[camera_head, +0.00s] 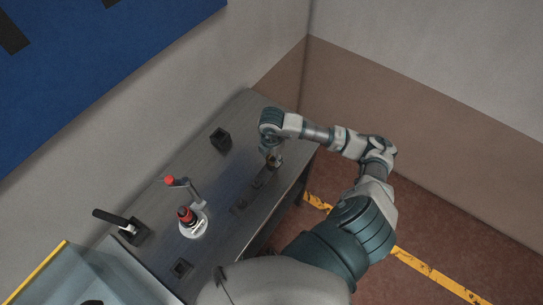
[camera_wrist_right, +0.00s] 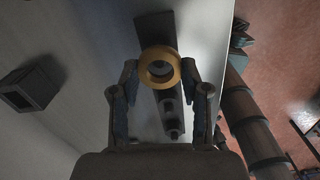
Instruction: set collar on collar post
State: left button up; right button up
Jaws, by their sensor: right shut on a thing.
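My right gripper (camera_head: 273,159) is over the right part of the table. In the wrist view the right gripper (camera_wrist_right: 160,68) is shut on a brass-coloured ring, the collar (camera_wrist_right: 143,68), held between its fingertips with its hole facing the camera. A long dark fixture (camera_wrist_right: 156,28) lies behind the collar, with raised dark parts (camera_wrist_right: 172,124) seen between the fingers. I cannot tell which part is the collar post, or the gap between it and the collar. The fixture (camera_head: 262,180) also shows under the gripper in the head view. My left gripper is not in view.
The dark table (camera_head: 215,180) stands against the wall. The box also shows in the wrist view (camera_wrist_right: 32,85).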

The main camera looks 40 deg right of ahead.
jog(key=shift+d+f, duration=0.1)
jog(key=shift+f, duration=0.35)
jog(key=shift+f+b, duration=0.7)
jog(key=shift+b, duration=0.1)
jog(key=o, duration=1.3)
jog(key=shift+r, duration=0.1)
jog(key=shift+r, duration=0.25)
notch_tip(320, 180, up, 11)
jog(key=shift+r, duration=0.2)
jog(key=shift+s+f, duration=0.1)
